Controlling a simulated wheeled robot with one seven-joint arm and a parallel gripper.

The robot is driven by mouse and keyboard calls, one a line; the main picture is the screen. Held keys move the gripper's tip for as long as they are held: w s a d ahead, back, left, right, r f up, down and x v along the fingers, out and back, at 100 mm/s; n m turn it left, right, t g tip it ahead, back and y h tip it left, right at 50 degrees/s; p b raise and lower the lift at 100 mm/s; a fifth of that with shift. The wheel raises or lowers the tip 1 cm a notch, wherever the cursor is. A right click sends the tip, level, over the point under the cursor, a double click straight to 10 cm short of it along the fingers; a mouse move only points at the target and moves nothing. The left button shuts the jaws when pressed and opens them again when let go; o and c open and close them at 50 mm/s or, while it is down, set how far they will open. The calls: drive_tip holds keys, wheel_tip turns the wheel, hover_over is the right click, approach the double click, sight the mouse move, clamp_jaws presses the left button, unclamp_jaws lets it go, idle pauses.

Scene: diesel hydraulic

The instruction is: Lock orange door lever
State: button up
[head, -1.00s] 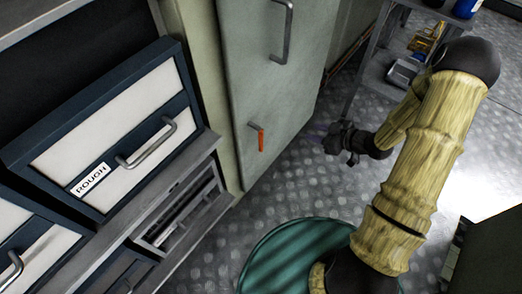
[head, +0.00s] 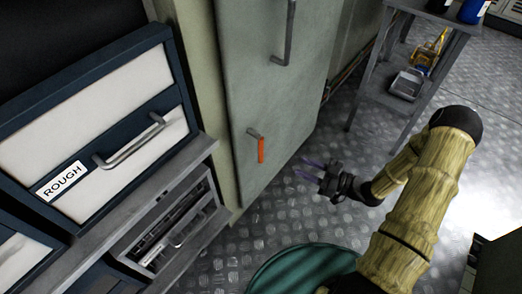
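The orange door lever (head: 261,150) sits low on the grey-green cabinet door (head: 275,105), near the door's left edge. Its orange grip hangs down from a short metal arm at the top. The door looks shut against its frame. My gripper (head: 308,169) is to the right of the lever and a little lower in the picture, apart from it. Nothing shows between the fingers.
A drawer unit (head: 96,130) with a "ROUGH" label stands at the left. A metal handle (head: 286,35) is higher on the door. A grey shelf stand (head: 392,95) holding items is at the upper right. A green round top (head: 300,270) is at the bottom. Studded floor lies between.

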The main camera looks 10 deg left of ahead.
sight(261, 150)
drive_tip(key=b+x, duration=0.3)
drive_tip(key=x, duration=1.3)
drive_tip(key=shift+w+f, duration=0.1)
clamp_jaws()
